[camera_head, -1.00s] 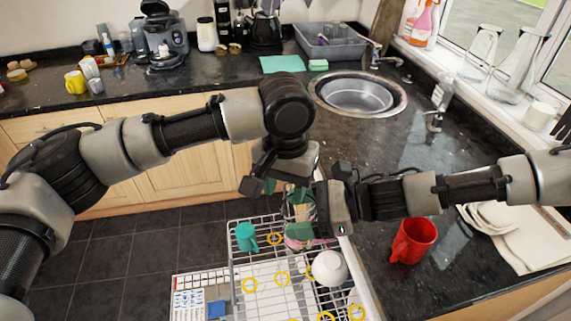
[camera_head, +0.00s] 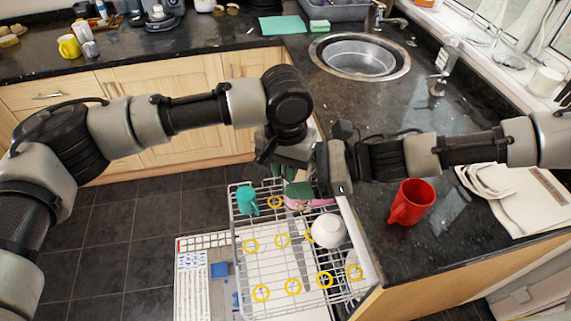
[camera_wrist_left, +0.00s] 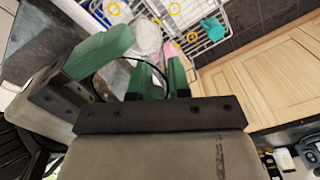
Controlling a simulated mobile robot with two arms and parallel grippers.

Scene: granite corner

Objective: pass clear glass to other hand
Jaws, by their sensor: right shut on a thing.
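The clear glass shows in the left wrist view as a thin dark rim (camera_wrist_left: 157,70) curving between green fingers; its see-through body is hard to make out. My right gripper (camera_head: 312,187) is shut on the glass, its green finger and grey body at the left of the left wrist view. My left gripper (camera_wrist_left: 162,80) has two green fingers with a gap between them, and the rim's right edge runs toward that gap. Whether they touch the glass is unclear. In the head view both grippers meet above the dishwasher rack, and the glass is mostly hidden.
Below is an open dishwasher rack (camera_head: 265,277) with a teal cup (camera_head: 246,200), a white bowl (camera_head: 328,231) and yellow rings. A red mug (camera_head: 411,203) stands on the dark counter (camera_head: 455,245) at right. The sink (camera_head: 360,56) lies behind. Dark floor is clear at left.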

